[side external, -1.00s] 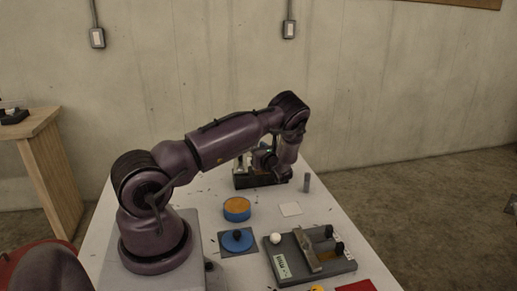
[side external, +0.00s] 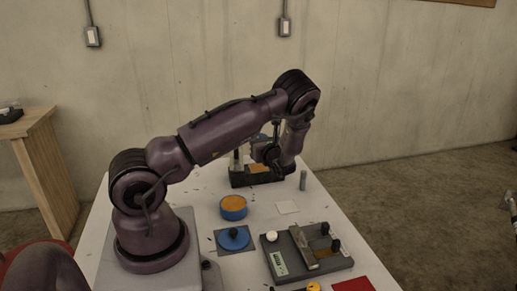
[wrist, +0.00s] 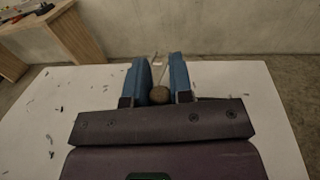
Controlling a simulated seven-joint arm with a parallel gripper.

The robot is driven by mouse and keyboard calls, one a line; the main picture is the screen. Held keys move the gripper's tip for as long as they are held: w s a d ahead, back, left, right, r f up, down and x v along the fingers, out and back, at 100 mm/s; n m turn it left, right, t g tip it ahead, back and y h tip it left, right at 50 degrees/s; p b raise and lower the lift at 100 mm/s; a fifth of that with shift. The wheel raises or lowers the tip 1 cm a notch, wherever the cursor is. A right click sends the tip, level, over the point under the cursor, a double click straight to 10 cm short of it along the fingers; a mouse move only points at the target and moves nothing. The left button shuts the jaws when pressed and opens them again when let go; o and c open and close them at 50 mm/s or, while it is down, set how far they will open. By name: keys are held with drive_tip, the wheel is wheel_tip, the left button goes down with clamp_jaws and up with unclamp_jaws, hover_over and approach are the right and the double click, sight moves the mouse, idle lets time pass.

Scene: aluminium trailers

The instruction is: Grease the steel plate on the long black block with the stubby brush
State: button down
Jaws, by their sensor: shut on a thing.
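The long black block (side external: 240,181) stands at the back of the table. An orange-brown patch (side external: 258,168) shows on its top; I cannot tell how much of the steel plate it covers. My gripper (wrist: 159,68) has blue fingers shut on a slim thing with a round brown end (wrist: 159,95), apparently the stubby brush. Its bristles cannot be made out. In the side view my wrist is just above the block's right part and hides some of it. An open blue tin (side external: 233,213) with orange grease stands in front of the block.
A grey cylinder (side external: 303,181) stands right of the block.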

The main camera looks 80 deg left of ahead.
drive_tip(key=shift+r, duration=1.75)
drive_tip(key=w+d+r+m+t, duration=0.15)
drive_tip(key=w+d+t, duration=0.25)
drive_tip(key=w+d, duration=0.4)
drive_tip(key=w+d+r+m+t, duration=0.1)
drive_tip(key=w+d+m+t, duration=0.3)
drive_tip(key=d, duration=0.7)
drive_tip(key=s+d+r+m+t+h, duration=0.1)
drive_tip(key=d+t, duration=0.1)
drive_tip(key=d, duration=0.8)
drive_tip(key=s+d+r+m+t+h, duration=0.1)
drive_tip(key=d+m+t+h, duration=0.1)
drive_tip(key=d, duration=0.8)
drive_tip(key=shift+d+r+t, duration=0.25)
drive_tip(key=shift+d+t, duration=0.1)
drive_tip(key=shift+t, duration=0.35)
